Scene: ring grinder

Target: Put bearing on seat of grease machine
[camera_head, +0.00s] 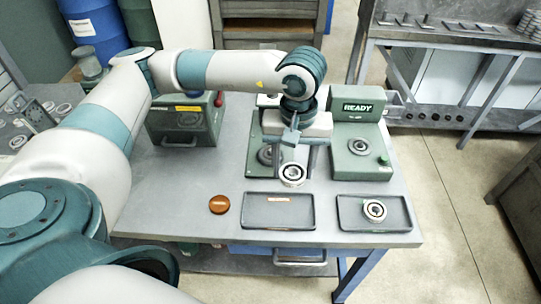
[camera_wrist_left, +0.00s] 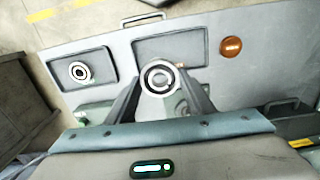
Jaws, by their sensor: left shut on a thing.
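My left gripper (camera_head: 292,165) is shut on a bearing (camera_head: 292,176), a pale metal ring with a dark centre. It holds the bearing over the table, just behind the front left tray. In the left wrist view the bearing (camera_wrist_left: 158,77) sits between the fingertips of my left gripper (camera_wrist_left: 159,80). A green machine with a READY display (camera_head: 357,106) stands behind and to the right, with a round seat (camera_head: 358,147) on its base. A second green base with a round seat (camera_head: 267,155) stands to its left, partly hidden by my arm. My right gripper is not in view.
An empty grey tray (camera_head: 279,224) lies at the front of the table (camera_head: 180,180). A tray (camera_head: 345,222) to its right holds another bearing (camera_head: 374,210). An orange-brown disc (camera_head: 219,204) lies left of the trays. A green box (camera_head: 182,125) stands at the back left.

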